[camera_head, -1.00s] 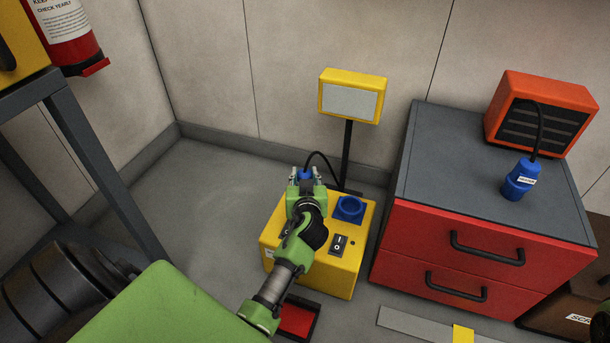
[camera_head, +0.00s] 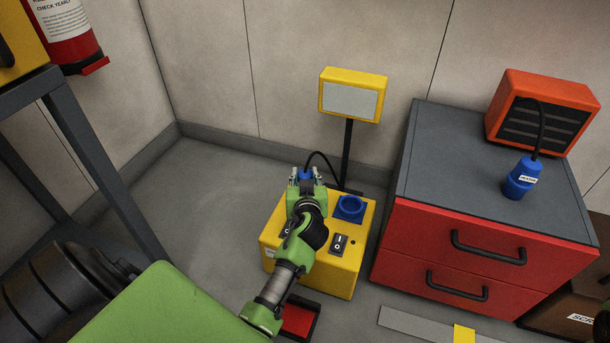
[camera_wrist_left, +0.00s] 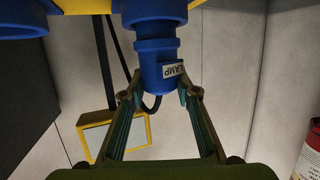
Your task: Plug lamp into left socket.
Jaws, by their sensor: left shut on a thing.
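The blue plug with a LAMP label (camera_wrist_left: 158,72) is between the fingers of my left gripper (camera_wrist_left: 161,88), which is shut on it. In the head view my left gripper (camera_head: 306,176) is over the left part of the yellow socket box (camera_head: 341,272), with a bit of the blue plug (camera_head: 305,174) showing. In the wrist view the plug's far end meets the blue left socket (camera_wrist_left: 150,8); how deep it sits I cannot tell. My gripper hides that socket in the head view. The yellow lamp (camera_head: 350,100) stands behind the box.
The right socket (camera_head: 349,208) is empty, with a black switch (camera_head: 339,244) in front of it. A red drawer cabinet (camera_head: 480,248) stands to the right, bearing an orange heater (camera_head: 540,112) and its blue plug (camera_head: 519,180). Floor (camera_head: 205,195) left of the box is clear.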

